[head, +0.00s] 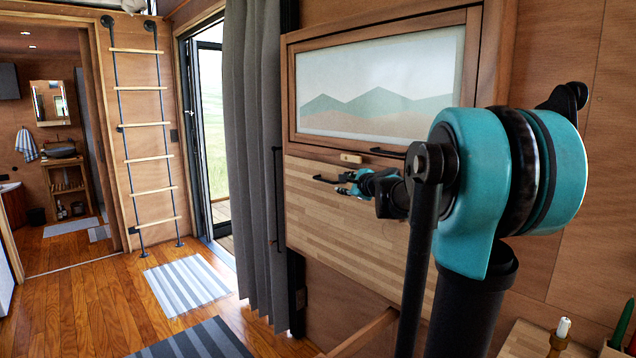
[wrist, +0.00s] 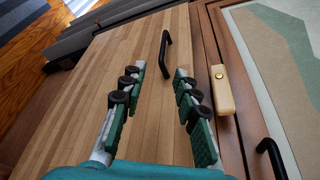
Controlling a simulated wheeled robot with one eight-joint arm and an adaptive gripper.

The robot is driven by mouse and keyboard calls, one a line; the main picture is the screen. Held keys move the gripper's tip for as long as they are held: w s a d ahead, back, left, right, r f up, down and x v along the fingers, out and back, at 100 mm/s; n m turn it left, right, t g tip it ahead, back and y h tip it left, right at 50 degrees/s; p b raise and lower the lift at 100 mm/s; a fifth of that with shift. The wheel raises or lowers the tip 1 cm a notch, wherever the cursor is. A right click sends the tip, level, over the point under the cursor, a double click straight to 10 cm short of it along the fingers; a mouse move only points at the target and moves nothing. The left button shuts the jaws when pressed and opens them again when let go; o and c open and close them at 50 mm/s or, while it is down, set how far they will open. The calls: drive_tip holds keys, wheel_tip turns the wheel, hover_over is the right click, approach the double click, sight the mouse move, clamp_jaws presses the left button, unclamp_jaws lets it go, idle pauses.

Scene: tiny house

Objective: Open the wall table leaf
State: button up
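The wall table leaf (head: 310,215) is a light striped wood panel below a framed landscape picture. It seems to lie folded flat against the wall, and it fills much of the wrist view (wrist: 110,60). Its black bar handle (head: 326,179) is near its top edge and also shows in the wrist view (wrist: 165,54). A small light wood latch (head: 351,158) sits on the frame above the leaf, and also in the wrist view (wrist: 221,90). My gripper (wrist: 158,76) is open and empty, its fingers pointing toward the handle, apart from it. My arm hides the leaf's right part.
The framed landscape panel (head: 380,85) has its own black handle (head: 388,152). A grey curtain (head: 258,150) hangs left of the leaf beside an open glass door. A counter with small items (head: 558,335) is at lower right. Wood floor with striped rugs (head: 187,280) lies to the left.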

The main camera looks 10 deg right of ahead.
sight(325, 181)
drive_tip(key=x, duration=1.7)
drive_tip(key=shift+w+r, duration=0.2)
drive_tip(key=shift+w, duration=0.2)
drive_tip(key=shift+c, duration=0.4)
clamp_jaws()
